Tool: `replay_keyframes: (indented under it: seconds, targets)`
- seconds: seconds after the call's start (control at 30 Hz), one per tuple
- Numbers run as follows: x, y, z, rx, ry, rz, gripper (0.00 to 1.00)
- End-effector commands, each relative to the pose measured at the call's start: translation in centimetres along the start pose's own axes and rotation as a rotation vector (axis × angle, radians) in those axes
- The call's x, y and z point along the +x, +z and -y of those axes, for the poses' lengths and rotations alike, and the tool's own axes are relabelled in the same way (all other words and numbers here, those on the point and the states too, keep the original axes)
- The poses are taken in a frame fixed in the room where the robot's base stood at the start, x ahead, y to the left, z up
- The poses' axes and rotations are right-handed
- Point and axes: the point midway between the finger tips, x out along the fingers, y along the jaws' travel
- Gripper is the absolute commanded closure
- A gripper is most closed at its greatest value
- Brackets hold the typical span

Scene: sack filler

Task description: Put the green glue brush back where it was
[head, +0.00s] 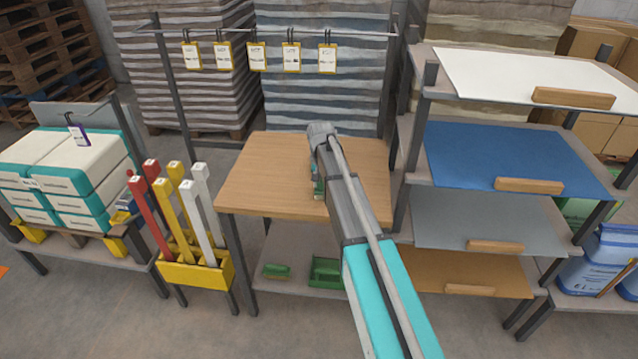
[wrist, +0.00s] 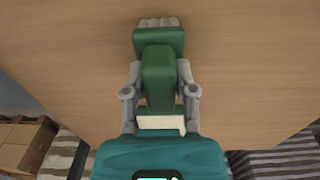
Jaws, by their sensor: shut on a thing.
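My gripper (wrist: 160,88) is shut on the green glue brush (wrist: 158,68), which has a thick green handle and a wider green head with pale grey ridges at its far end. The wooden tabletop (wrist: 60,50) fills the view behind it. In the head view my gripper (head: 318,188) is over the right half of the wooden table (head: 262,165), mostly hidden by my arm. Only a sliver of green shows there. I cannot tell whether the brush touches the tabletop. A pale block (wrist: 160,123) shows between the finger bases.
On the shelf under the table lie a small green object (head: 277,271) and an open green tray (head: 325,272). A yellow holder (head: 195,272) with coloured bars stands left. A rack with coloured sheets (head: 500,160) stands right. Tags (head: 257,57) hang from a rail behind. The tabletop's left half is clear.

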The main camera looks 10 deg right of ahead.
Motion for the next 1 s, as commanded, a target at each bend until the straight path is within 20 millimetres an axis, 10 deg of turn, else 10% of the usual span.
replay_keyframes:
  seconds: [0.07, 0.1, 0.27, 1.0]
  targets:
    - [0.3, 0.0, 0.0, 0.000, 0.000, 0.000, 1.00]
    - [0.3, 0.0, 0.0, 0.000, 0.000, 0.000, 0.60]
    - [0.2, 0.0, 0.0, 0.000, 0.000, 0.000, 0.30]
    - [-1.1, 0.0, -0.1, 0.001, 0.000, 0.000, 0.29]
